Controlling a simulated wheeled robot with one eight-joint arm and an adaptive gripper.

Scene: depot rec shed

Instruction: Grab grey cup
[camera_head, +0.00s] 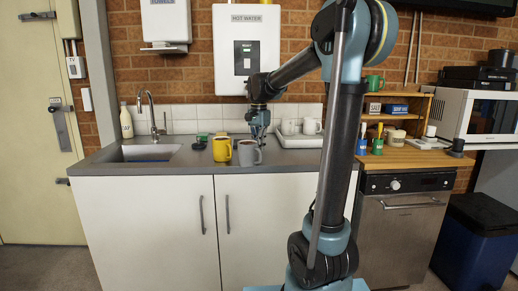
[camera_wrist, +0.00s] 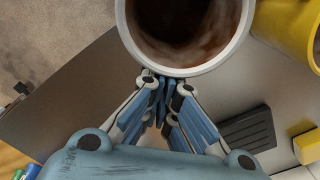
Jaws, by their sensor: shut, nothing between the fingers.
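The grey cup (camera_head: 248,153) stands upright on the counter, just right of the yellow cup (camera_head: 222,148). In the wrist view the grey cup (camera_wrist: 222,58) fills the top middle, seen from above, with dark brown stuff inside. My gripper (camera_head: 259,137) is shut and empty, above and close behind the grey cup's right side. In the wrist view my gripper (camera_wrist: 168,92) has its fingers together just below the cup's rim in the picture. I cannot tell whether they touch it. The yellow cup (camera_wrist: 285,25) shows at the top right.
A sink (camera_head: 150,152) lies to the left. A white tray (camera_head: 300,141) with white cups stands behind to the right. A dark ribbed block (camera_wrist: 248,130) and a yellow item (camera_wrist: 307,147) lie near the cups. The counter's front (camera_head: 185,168) is bare.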

